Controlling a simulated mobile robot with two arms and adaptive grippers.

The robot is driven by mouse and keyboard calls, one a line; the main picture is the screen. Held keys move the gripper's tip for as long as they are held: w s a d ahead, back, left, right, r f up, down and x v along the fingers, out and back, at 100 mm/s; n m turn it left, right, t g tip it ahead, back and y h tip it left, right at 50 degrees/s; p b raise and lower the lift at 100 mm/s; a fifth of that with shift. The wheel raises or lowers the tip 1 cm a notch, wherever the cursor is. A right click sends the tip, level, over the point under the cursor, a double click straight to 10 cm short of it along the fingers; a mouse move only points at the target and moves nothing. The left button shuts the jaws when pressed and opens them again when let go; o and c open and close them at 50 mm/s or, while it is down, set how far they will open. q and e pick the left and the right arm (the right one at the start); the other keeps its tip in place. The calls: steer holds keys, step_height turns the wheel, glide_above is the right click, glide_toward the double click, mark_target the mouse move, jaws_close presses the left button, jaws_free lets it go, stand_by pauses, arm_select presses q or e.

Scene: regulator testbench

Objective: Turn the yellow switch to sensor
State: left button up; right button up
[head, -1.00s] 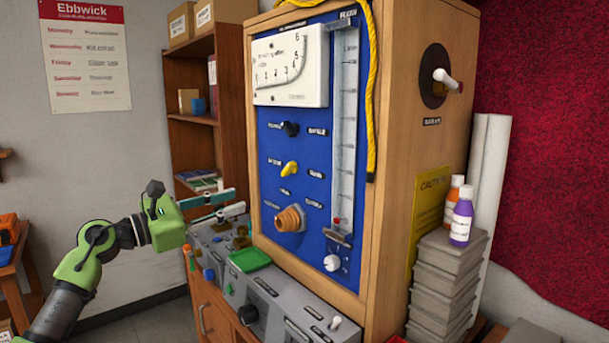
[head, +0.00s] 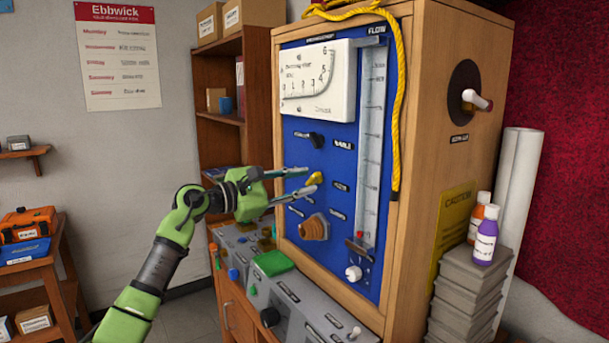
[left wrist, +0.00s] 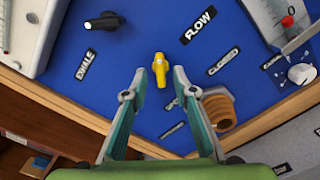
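The yellow switch (head: 315,179) is on the blue panel (head: 350,215), below a black knob and above a brown ribbed knob. My left gripper (head: 311,182) is open in front of the panel, its two fingertips close to the switch. In the left wrist view the yellow switch (left wrist: 159,70) shows ahead of the gap between the open fingertips (left wrist: 159,73), with nothing held. Whether a finger touches it cannot be told. Labels reading FLOW (left wrist: 199,25) and CLOSED (left wrist: 223,61) are nearby; I cannot read a "sensor" label. My right gripper is not in view.
The black knob (head: 309,139) is above the switch and the brown knob (head: 314,228) is below it. A clear flow tube (head: 371,140) runs down the panel's right side. A yellow rope (head: 399,100) hangs by it. A grey console (head: 300,300) juts out below.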

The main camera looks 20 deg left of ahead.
arm_select(q)
steer(key=shift+w+d, duration=0.45)
jaws_close()
